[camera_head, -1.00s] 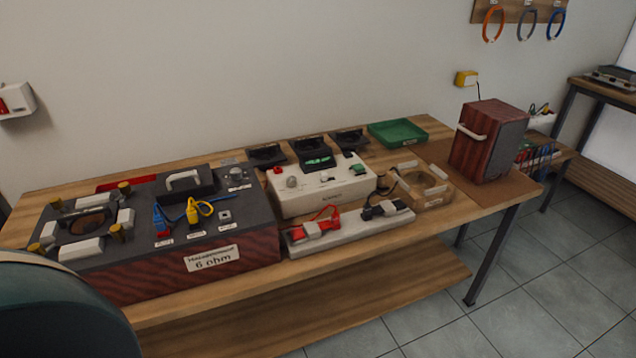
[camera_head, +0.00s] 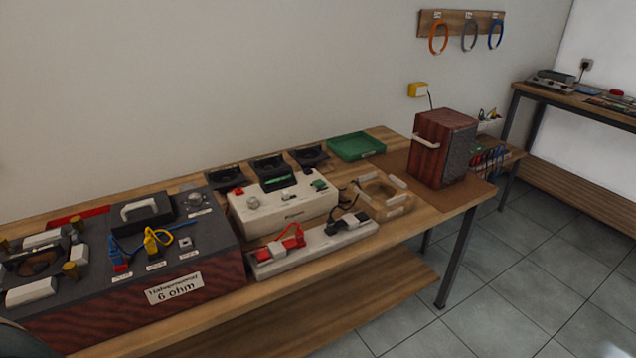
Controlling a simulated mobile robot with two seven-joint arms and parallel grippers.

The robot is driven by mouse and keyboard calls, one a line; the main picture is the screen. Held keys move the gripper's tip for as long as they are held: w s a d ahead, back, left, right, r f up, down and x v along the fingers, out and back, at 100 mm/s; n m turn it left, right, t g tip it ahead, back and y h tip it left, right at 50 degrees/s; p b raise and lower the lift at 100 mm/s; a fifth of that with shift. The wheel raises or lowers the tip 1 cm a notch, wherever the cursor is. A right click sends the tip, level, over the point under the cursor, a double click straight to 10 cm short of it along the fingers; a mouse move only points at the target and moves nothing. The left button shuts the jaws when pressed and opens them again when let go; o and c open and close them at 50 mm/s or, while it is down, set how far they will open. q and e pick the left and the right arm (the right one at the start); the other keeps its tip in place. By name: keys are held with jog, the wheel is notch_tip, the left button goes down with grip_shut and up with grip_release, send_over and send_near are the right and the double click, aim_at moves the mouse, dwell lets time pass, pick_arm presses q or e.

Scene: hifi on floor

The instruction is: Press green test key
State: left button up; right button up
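A white test unit (camera_head: 283,211) stands on the wooden workbench, with a red button, a pale knob and a small dark display on its top. The green key (camera_head: 319,185) sits at the right end of that top, near its back edge. Nothing touches it. Neither of my grippers shows in the head view. A dark rounded part of my own body just shows at the lower left corner.
A grey-topped box labelled 6 ohm (camera_head: 212,254) stands left of the unit. A green tray (camera_head: 357,147) and a wooden speaker (camera_head: 441,148) are to the right. Tiled floor (camera_head: 500,277) is clear.

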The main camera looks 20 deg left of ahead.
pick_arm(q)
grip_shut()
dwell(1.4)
